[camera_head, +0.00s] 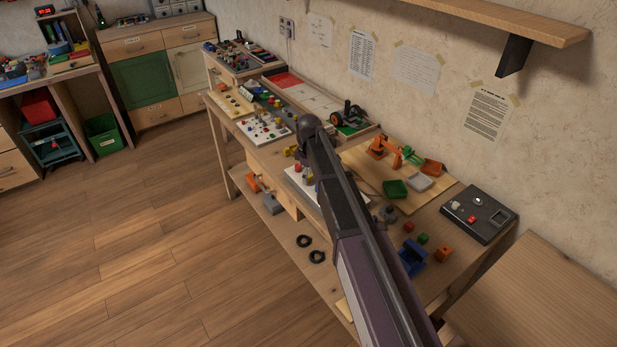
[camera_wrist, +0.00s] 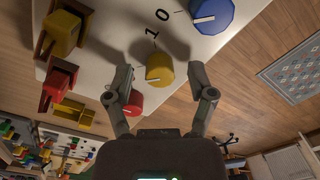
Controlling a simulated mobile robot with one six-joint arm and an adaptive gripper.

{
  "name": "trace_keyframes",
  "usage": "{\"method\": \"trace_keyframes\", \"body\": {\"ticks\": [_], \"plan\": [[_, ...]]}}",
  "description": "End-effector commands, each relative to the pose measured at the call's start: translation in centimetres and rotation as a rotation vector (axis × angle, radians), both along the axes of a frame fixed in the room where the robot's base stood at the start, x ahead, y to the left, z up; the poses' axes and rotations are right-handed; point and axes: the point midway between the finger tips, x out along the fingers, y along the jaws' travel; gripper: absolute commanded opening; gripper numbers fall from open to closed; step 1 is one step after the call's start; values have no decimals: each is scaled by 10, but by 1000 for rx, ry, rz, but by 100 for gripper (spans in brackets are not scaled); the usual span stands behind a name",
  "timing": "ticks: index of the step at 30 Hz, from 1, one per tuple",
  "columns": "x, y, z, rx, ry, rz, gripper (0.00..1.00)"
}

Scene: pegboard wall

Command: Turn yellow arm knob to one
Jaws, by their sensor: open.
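The yellow knob (camera_wrist: 160,67) sits on a white panel (camera_wrist: 105,38) in the wrist view, with a white pointer line on its lower left side. Black digits "1" and "0" are printed above it on the panel. My gripper (camera_wrist: 159,72) is open, with one finger on each side of the yellow knob. Whether the fingers touch it, I cannot tell. In the head view my arm covers most of the white panel (camera_head: 293,177) and hides the knob.
A blue knob (camera_wrist: 212,13) is at the upper right and a red knob (camera_wrist: 133,104) is close to the left finger. Yellow and red blocks (camera_wrist: 60,32) stand on the panel's left. Green and grey trays (camera_head: 396,188) lie on the workbench right of my arm.

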Motion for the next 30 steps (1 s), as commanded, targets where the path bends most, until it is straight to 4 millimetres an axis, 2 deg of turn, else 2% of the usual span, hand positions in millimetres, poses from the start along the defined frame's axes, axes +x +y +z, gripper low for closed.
{"method": "trace_keyframes", "body": {"ticks": [7, 8, 14, 15, 30], "plan": [[0, 0, 0, 0, 0, 0, 71], [0, 0, 0, 0, 0, 0, 65], [0, 0, 0, 0, 0, 0, 6], [0, 0, 0, 0, 0, 0, 0], [0, 0, 0, 0, 0, -61, 0]]}}
